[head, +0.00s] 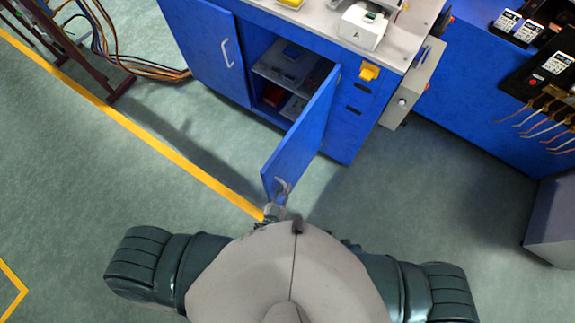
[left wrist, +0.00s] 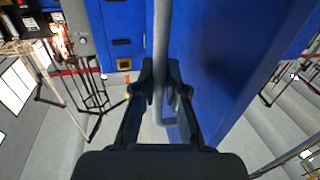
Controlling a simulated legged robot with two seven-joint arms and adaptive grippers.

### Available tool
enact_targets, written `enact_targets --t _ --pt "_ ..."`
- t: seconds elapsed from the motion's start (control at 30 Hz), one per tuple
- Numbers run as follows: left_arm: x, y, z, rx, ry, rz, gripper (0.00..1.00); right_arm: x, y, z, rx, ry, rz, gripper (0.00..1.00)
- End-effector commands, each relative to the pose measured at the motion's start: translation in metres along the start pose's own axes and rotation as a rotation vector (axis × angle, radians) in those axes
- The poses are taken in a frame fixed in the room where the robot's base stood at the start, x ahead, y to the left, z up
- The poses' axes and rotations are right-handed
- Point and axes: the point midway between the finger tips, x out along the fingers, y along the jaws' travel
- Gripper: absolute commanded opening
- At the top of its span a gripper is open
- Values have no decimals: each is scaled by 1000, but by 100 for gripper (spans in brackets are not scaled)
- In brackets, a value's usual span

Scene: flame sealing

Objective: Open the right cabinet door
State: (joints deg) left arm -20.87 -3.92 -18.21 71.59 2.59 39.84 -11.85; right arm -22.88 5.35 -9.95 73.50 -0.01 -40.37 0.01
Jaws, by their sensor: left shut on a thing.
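The right cabinet door (head: 303,138) is blue and stands swung wide open toward me, with its free edge near my body. My left gripper (head: 279,196) is at that free edge, shut on the door's handle. In the left wrist view, the grey bar handle (left wrist: 161,50) runs between the two dark fingers of the left gripper (left wrist: 166,92), beside the blue door panel (left wrist: 215,60). The blue left cabinet door (head: 207,50) is closed, with a pale handle (head: 226,54). My right gripper is not in view.
The cabinet's open compartment shows a grey shelf (head: 272,75) with a blue item above and a red item (head: 274,95) below. A white device marked A (head: 362,27) stands on the cabinet top. Cables (head: 125,60) lie at the left. The green floor (head: 420,190) right of the door is clear.

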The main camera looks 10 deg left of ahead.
Motion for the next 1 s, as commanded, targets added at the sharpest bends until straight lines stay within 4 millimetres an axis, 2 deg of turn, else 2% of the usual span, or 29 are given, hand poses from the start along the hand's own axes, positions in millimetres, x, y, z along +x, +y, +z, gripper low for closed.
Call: enact_targets --t 0.03,0.37,0.4,0.5,0.7,0.83,1.0 --pt "-5 2 6 0 -18 2 0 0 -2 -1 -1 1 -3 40" --pt "-4 8 7 8 -22 4 0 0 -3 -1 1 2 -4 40" --pt "-4 8 7 8 -22 4 13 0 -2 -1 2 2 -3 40" --pt "-3 7 6 7 -19 4 37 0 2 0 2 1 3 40" --pt "-2 6 3 4 -12 3 37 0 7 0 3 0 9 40" --pt "-3 7 3 5 -10 3 37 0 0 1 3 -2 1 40" --pt "-25 8 3 6 -13 3 37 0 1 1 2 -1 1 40"
